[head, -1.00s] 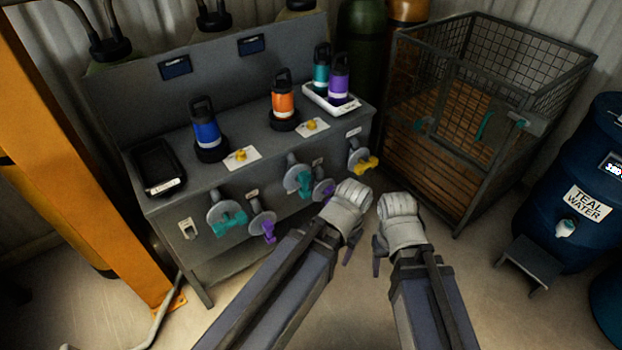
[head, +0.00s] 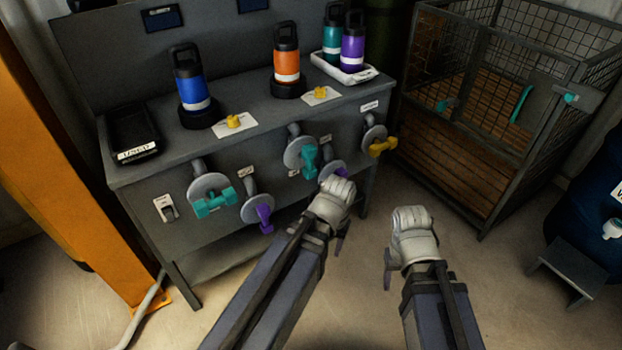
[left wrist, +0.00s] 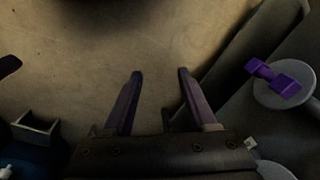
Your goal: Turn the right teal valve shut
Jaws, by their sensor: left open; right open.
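The right teal valve (head: 309,158) is on the front of the grey bench, with its handle standing near upright on a round grey disc. The left teal valve (head: 214,203) has its handle lying roughly level. My left gripper (head: 342,205) is in front of the bench, below and right of the right teal valve and apart from it. In the left wrist view its two fingers (left wrist: 158,95) are spread with nothing between them. My right gripper (head: 388,270) is farther right over the floor, open and empty, touching nothing.
A purple valve (head: 264,217) sits between the teal ones; another purple valve (head: 331,171) is partly hidden by my left gripper. A yellow valve (head: 382,147) is at the right end. Bottles stand on the bench (head: 240,155). A wire cage (head: 470,150) stands right.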

